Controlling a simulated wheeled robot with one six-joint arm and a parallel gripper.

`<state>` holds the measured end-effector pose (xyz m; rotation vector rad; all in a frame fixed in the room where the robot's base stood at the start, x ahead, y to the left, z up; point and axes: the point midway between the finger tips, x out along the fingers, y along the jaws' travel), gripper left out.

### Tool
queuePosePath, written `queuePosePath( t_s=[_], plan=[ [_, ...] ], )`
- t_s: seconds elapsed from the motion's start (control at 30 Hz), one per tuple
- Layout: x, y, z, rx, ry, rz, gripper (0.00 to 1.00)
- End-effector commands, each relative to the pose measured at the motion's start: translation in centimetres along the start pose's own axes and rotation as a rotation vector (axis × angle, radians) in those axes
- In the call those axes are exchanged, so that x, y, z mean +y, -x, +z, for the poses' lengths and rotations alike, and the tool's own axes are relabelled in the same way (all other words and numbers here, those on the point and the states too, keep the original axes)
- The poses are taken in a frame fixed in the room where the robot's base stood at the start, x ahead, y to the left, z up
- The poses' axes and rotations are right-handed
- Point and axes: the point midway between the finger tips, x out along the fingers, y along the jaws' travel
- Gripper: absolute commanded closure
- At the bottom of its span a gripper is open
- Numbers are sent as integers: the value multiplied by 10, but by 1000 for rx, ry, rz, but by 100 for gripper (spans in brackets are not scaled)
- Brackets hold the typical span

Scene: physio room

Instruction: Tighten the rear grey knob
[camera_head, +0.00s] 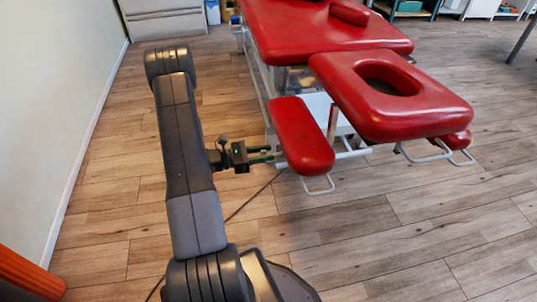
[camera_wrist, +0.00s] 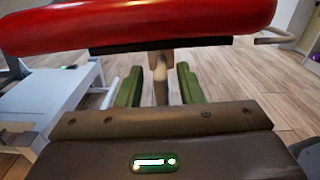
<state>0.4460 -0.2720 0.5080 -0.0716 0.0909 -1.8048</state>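A red treatment table (camera_head: 300,25) stands ahead, with a red side pad (camera_head: 303,135) at its near left corner. My gripper (camera_head: 272,155) reaches in from the left, low beside that pad. In the wrist view the same red pad (camera_wrist: 140,25) spans the top. My gripper's two green fingers (camera_wrist: 160,88) are open. A narrow grey-tan stem (camera_wrist: 160,80) hangs under the pad between them, with a gap on each side. I cannot tell whether this stem is the grey knob or part of its mount. No other knob is clearly visible.
A red headrest (camera_head: 390,95) with a face hole and metal handles (camera_head: 425,152) lies right of the pad. White frame parts (camera_wrist: 60,95) are close on the left in the wrist view. A dark cable (camera_head: 255,195) crosses the floor. The wood floor at front right is clear.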

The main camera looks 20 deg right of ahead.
Motion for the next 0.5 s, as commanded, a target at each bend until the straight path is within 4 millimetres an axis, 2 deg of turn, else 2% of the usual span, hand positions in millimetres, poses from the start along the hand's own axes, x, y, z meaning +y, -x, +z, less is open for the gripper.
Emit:
queuePosePath(
  t_s=[0.2,0.5],
  plan=[
    [-1,-14,0,1,1,-1,66],
    [0,-16,0,0,1,0,66]
  ],
)
